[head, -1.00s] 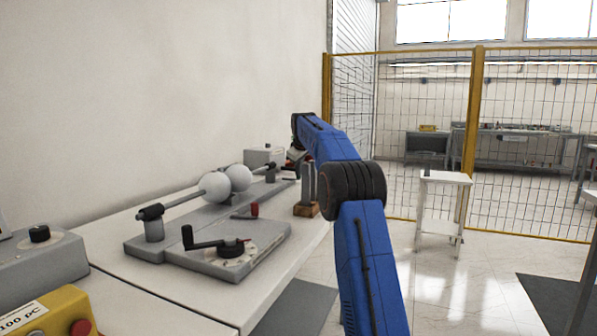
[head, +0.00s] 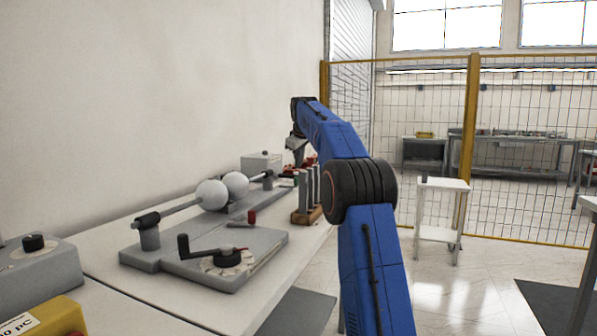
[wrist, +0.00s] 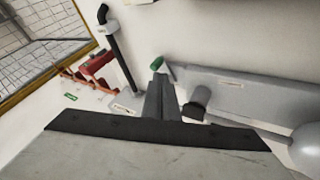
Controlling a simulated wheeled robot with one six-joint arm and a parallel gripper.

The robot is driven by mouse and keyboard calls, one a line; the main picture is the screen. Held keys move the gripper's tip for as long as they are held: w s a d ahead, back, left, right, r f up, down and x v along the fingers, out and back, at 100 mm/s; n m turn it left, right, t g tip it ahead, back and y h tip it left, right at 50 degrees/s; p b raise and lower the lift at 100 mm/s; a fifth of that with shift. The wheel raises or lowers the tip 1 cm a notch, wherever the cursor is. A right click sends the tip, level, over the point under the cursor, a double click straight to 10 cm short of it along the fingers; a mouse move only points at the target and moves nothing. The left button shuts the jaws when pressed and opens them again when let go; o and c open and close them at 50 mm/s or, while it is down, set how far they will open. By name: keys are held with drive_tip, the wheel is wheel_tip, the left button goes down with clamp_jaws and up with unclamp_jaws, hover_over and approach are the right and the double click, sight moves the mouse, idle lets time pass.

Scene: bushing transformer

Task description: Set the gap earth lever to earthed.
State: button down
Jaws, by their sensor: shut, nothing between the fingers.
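The sphere gap stands on a grey base (head: 160,262) on the bench, with two white spheres (head: 212,194). A short red-handled lever (head: 251,217) lies on this base, in front of the spheres. In the wrist view a green-tipped handle (wrist: 157,64) rises beside the labelled grey base (wrist: 235,92). I cannot tell from the labels which one is the gap earth lever. My gripper (wrist: 160,82) is shut and empty, its fingertips close to the green handle in the picture; contact cannot be told. In the head view my gripper (head: 297,152) hangs over the bench's far end.
A crank (head: 205,247) and dial sit on the near base. A wooden rack with upright grey pieces (head: 308,195) stands by the bench edge. A yellow-framed fence (head: 470,130) stands behind.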

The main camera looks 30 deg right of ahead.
drive_tip(key=v, duration=0.7)
drive_tip(key=shift+s+a+r, duration=0.2)
drive_tip(key=shift+a, duration=0.05)
